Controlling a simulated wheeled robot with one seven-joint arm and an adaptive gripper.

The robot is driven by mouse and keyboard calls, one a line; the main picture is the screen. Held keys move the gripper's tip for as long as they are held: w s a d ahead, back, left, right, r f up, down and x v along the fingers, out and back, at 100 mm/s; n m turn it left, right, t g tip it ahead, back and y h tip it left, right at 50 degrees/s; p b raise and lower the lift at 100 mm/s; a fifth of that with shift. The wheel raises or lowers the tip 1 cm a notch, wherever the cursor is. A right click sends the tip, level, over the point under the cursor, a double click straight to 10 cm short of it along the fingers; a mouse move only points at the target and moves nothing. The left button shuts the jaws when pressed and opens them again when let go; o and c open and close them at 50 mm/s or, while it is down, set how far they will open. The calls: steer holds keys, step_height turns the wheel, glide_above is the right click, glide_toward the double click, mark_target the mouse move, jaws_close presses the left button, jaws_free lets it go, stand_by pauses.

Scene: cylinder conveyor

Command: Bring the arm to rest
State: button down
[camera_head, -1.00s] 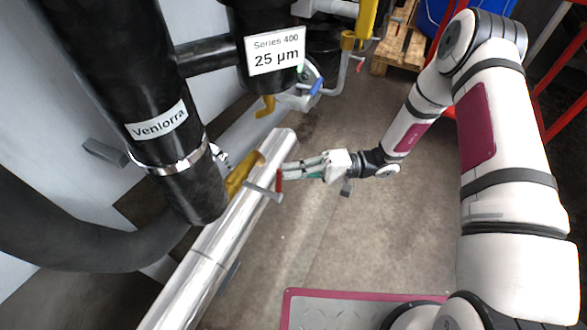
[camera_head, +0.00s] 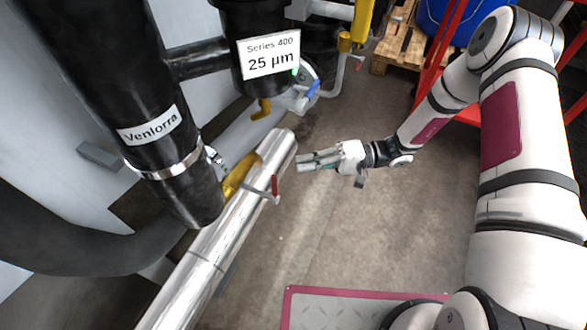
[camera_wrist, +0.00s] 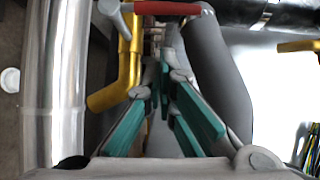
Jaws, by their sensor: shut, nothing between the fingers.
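My gripper (camera_head: 301,162) is in the middle of the head view, pointing left at the end of my arm. Its fingers are shut with nothing between them. The fingertips are just right of the upper end of the silver pipe, above the floor and apart from the red-handled lever. In the wrist view my gripper (camera_wrist: 165,62) shows its grey fingers with green pads, converging toward the red handle (camera_wrist: 168,8) at the top. The same red handle (camera_head: 275,186) sits by the pipe in the head view.
The silver pipe (camera_head: 235,225) runs diagonally, with a yellow fitting (camera_head: 241,176) beside it. Black filter housings (camera_head: 265,20) and a hose (camera_head: 60,240) fill the left. A wooden pallet (camera_head: 400,47), blue drum (camera_head: 455,20) and red frame (camera_head: 433,75) stand behind. Floor (camera_head: 350,240) below my gripper is clear.

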steer(key=p+v, duration=0.1)
steer(key=v, duration=0.7)
steer(key=shift+p, duration=0.35)
